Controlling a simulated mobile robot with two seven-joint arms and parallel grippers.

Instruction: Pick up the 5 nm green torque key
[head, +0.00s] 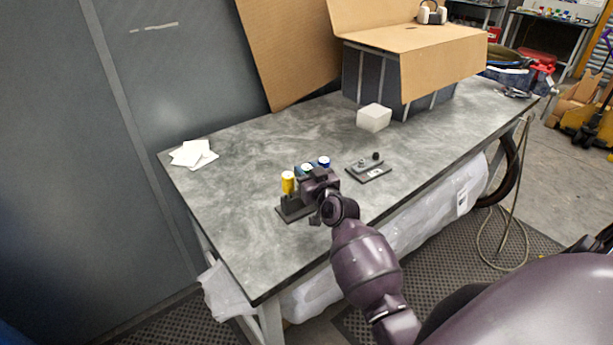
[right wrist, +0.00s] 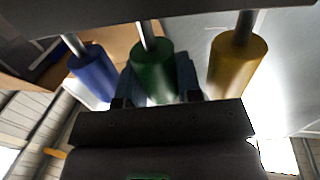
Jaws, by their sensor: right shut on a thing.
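The green torque key (right wrist: 152,70) is in the middle of the right wrist view, between a blue key (right wrist: 92,74) and a yellow key (right wrist: 236,64). Its metal shaft runs to a dark bar along the top of that view. My right gripper (right wrist: 155,98) is shut on the green handle, one finger on each side. In the head view the yellow key (head: 288,183) stands upright in a dark holder (head: 290,211) at the table's front, and the blue key (head: 323,162) shows behind my right gripper (head: 311,178). The green key is mostly hidden there. My left gripper is out of view.
A small dark plate with fittings (head: 369,172) lies right of the holder. A white block (head: 374,118) and a cardboard-topped box (head: 415,45) stand farther back. White sheets (head: 193,153) lie at the table's left. The tabletop (head: 250,150) behind the holder is clear.

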